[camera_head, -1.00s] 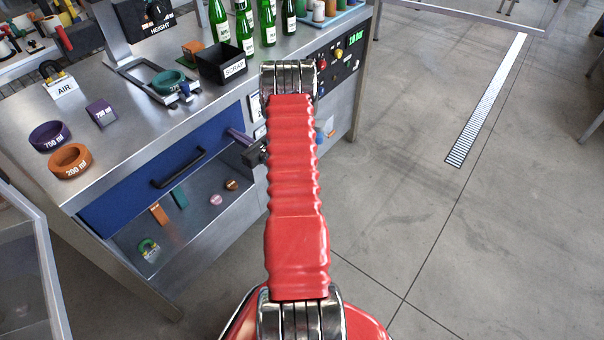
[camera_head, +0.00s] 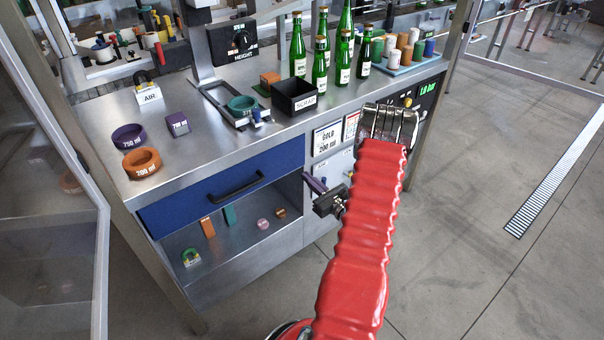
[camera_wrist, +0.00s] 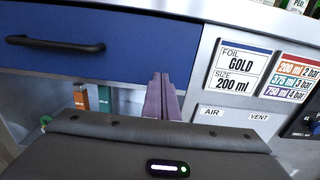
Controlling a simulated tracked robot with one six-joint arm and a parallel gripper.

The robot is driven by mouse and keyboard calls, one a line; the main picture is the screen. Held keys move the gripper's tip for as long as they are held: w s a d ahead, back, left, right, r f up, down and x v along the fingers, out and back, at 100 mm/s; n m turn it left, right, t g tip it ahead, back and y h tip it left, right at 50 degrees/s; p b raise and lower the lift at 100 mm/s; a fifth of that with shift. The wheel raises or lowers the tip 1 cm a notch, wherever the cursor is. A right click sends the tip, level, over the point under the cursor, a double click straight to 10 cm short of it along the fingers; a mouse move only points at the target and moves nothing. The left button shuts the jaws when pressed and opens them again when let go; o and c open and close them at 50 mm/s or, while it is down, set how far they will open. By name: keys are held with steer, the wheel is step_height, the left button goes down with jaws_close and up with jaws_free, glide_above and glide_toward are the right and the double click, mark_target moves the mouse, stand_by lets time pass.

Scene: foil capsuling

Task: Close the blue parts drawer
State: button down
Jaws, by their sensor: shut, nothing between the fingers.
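The blue parts drawer (camera_head: 205,199) is under the left part of the steel bench top, with a black bar handle (camera_head: 236,184) on its front. Its front looks close to the cabinet face; I cannot tell whether a small gap remains. In the wrist view, the drawer front (camera_wrist: 130,62) fills the upper left, with its handle (camera_wrist: 55,44) at far left. My gripper (camera_head: 309,179) is shut and empty, just right of and below the drawer's right end. Its purple fingers (camera_wrist: 162,82) overlap the drawer's lower right corner in the wrist view; contact cannot be told.
An open shelf (camera_head: 245,240) below the drawer holds small coloured parts. Labelled panels (camera_head: 328,138) are right of the drawer. Bottles (camera_head: 320,65), a black scrap bin (camera_head: 294,97) and rings stand on the bench. A glass-panelled frame (camera_head: 100,270) is at left; right floor is clear.

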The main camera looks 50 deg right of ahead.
steer(key=v, duration=0.5)
steer(key=shift+s, duration=0.35)
